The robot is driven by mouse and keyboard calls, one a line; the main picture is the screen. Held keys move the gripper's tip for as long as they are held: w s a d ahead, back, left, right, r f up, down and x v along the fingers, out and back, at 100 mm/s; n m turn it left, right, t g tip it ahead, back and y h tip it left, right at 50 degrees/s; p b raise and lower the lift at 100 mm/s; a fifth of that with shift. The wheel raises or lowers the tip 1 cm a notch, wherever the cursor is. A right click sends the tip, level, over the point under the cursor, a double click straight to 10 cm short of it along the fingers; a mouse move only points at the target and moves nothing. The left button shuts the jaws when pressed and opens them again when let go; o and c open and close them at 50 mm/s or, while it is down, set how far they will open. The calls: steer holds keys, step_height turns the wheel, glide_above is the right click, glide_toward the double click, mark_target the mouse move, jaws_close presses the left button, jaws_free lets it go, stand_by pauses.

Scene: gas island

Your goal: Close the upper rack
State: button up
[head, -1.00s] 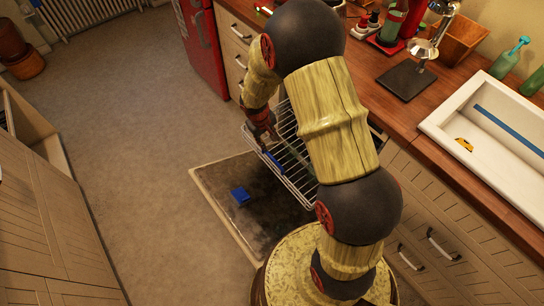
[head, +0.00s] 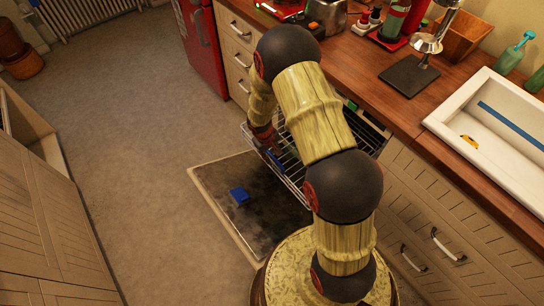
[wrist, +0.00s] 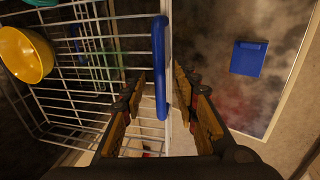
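The upper rack (head: 290,180) is a white wire rack pulled out from under the counter, above a lowered dark door (head: 215,190). Its blue handle (wrist: 160,68) runs along its front edge; part of it shows in the head view (head: 275,158). In the wrist view, my gripper (wrist: 161,88) is open, with one finger on each side of the handle and visible gaps. In the head view, my gripper (head: 265,138) is at the rack's front edge, partly hidden by my arm. A yellow bowl (wrist: 25,55) sits in the rack.
A blue square (head: 239,195) lies on the lowered door. The wooden counter (head: 370,90) with a white sink (head: 500,135) is above and right. Open floor (head: 130,130) lies left, up to cabinets (head: 50,220).

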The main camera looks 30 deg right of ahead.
steer(key=c, duration=0.3)
jaws_close()
stand_by(0.7)
